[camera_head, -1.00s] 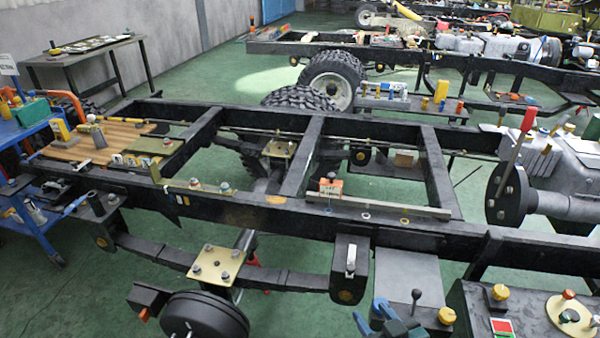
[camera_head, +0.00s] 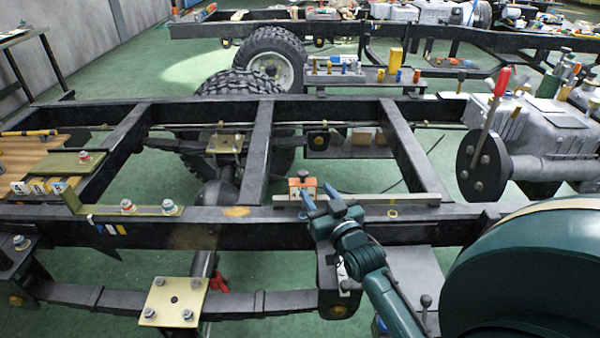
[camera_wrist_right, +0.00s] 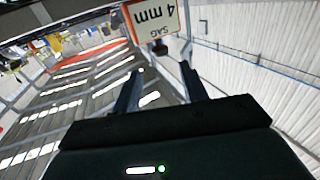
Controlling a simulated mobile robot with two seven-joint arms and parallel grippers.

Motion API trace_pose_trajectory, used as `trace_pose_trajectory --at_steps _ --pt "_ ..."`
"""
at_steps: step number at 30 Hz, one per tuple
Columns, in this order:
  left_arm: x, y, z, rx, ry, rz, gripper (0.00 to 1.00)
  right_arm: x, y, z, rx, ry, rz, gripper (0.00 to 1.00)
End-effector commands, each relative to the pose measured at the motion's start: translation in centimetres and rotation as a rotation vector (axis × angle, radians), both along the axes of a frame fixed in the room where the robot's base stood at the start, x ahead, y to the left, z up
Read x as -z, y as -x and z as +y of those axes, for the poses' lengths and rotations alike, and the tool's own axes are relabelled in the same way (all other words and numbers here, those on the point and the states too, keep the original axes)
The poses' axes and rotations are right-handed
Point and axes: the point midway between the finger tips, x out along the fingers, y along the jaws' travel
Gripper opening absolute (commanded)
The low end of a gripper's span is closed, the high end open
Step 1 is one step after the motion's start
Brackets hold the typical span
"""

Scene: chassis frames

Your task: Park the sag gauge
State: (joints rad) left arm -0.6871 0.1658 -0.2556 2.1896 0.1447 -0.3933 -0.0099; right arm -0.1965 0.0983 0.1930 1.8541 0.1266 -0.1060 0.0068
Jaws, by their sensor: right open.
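The sag gauge (camera_head: 302,187) is a small orange block with a pale face and a dark knob on top. It stands at the left part of a long grey bar (camera_head: 415,198) lying along the near chassis rail. My left gripper is not in view.
A gold bracket (camera_head: 150,210) with bolts lies on the rail to the left. Letter-marked yellow blocks (camera_head: 45,186) sit by a wooden board (camera_head: 25,158). A red-handled lever (camera_head: 497,90) rises at the right. Two small rings lie on the rail near the bar.

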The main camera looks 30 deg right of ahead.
Motion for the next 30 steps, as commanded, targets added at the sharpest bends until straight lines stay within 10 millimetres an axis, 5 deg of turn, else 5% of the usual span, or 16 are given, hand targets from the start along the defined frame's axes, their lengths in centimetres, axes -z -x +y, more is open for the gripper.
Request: trace_pose_trajectory --at_steps 12,26,30 --pt "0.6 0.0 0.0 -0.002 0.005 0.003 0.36 0.0 -7.7 -1.2 -0.001 0.000 -0.001 0.43" --pt "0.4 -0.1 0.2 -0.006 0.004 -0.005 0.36 0.0 -8.8 -1.4 -0.001 0.001 0.001 0.43" --pt "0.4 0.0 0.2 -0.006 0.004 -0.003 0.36 0.0 -8.8 -1.4 -0.001 0.001 0.001 0.32"
